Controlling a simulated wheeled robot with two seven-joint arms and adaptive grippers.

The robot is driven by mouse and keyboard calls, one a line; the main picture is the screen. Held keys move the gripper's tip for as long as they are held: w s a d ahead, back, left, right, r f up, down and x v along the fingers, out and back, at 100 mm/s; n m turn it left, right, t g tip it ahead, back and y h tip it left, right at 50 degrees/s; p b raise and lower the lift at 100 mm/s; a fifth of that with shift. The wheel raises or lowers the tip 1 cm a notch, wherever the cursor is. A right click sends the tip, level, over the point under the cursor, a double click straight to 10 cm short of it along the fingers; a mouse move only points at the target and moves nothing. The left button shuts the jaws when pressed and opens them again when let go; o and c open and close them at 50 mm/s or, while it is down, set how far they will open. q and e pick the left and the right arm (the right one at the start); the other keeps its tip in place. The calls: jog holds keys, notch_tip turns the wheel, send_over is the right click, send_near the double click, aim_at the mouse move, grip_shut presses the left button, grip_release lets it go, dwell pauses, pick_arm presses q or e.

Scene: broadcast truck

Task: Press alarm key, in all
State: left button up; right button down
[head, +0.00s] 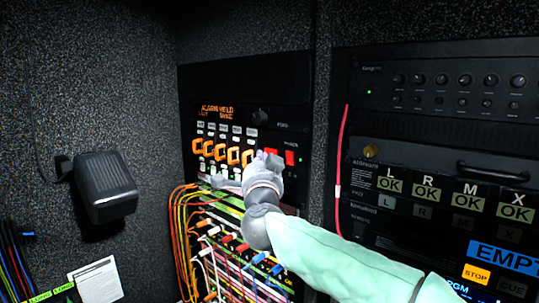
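A black rack panel (290,122) holds an orange display (217,111) whose text seems to read "ALARM HELD" and "OUT SYNC". Below it are small white keys, a row of orange-framed keys (198,147) and a red lit key (290,157). Another red patch shows just above my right gripper (262,160). I cannot read which key is the alarm key. My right gripper is at the panel's lower right, in front of the keys, and hides part of them. Whether it touches the panel, and whether its fingers are open or shut, I cannot tell. My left gripper is out of view.
Coloured patch cables (180,215) hang below the panel, close under my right arm. A red cable (341,155) runs down beside the right rack, which has knobs and "OK" tiles (427,193). A black box (105,187) juts from the left wall.

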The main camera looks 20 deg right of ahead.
jog(key=shift+w+d, duration=0.15)
jog(key=shift+d, duration=0.1)
jog(key=shift+w+d, duration=0.15)
jog(key=shift+d, duration=0.1)
dwell(0.8)
jog(key=shift+a, duration=0.15)
jog(key=shift+s+a, duration=0.4)
jog(key=shift+a, duration=0.05)
dwell(0.3)
jog(key=shift+s+a+p, duration=0.25)
jog(key=shift+s+a, duration=0.45)
jog(key=shift+a, duration=0.35)
jog(key=shift+s+a+p, duration=0.25)
jog(key=shift+s+a, duration=0.45)
jog(key=shift+a, duration=0.35)
